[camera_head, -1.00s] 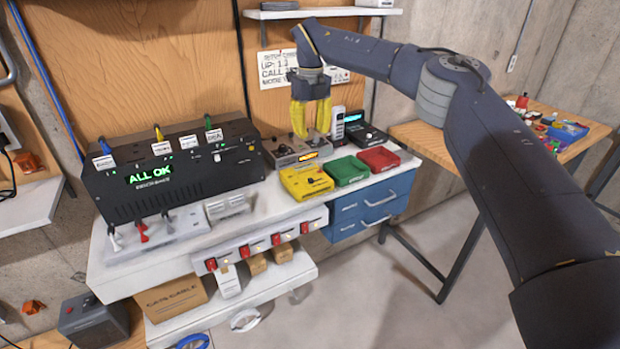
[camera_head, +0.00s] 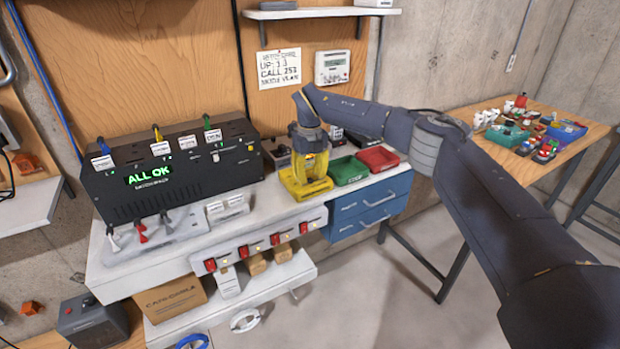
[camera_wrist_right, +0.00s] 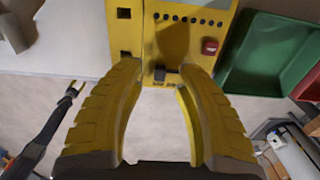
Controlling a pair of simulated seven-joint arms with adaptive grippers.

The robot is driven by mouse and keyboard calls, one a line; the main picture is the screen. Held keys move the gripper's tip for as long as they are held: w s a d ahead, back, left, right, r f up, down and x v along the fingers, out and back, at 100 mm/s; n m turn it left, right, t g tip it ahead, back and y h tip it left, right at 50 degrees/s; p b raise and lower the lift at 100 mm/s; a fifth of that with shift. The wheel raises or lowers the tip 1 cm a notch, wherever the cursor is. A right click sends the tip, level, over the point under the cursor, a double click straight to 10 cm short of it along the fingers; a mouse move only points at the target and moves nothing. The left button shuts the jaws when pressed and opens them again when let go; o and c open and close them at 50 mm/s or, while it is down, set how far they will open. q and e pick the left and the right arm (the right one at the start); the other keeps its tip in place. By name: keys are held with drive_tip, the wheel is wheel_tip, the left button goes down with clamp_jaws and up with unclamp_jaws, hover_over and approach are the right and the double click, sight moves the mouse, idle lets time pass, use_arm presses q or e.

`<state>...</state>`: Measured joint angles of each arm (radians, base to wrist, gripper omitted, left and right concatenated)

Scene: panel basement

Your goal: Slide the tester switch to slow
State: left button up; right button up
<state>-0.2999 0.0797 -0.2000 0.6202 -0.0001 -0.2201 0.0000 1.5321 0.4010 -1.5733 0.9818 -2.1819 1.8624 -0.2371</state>
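The yellow tester (camera_head: 301,192) lies on the white bench in front of the grey device. My right gripper (camera_head: 310,174) points down right over it and hides much of its top. In the right wrist view the tester (camera_wrist_right: 207,37) shows a row of small black dots, a red button and two dark square openings. A small dark switch (camera_wrist_right: 160,73) sits at its near edge, with tiny labels I cannot read. The yellow fingers of my right gripper (camera_wrist_right: 158,78) are spread, one on each side of the switch, with nothing between them. My left gripper is not in view.
A green bin (camera_head: 348,170) and a red bin (camera_head: 378,158) stand just right of the tester. A black box (camera_head: 170,165) reading ALL OK stands at the left. Red switches (camera_head: 242,252) line the bench's front edge. A cluttered table (camera_head: 480,112) is at the right.

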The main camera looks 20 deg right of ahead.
drive_tip(key=shift+f, duration=0.5)
drive_tip(key=shift+c, duration=0.4)
clamp_jaws()
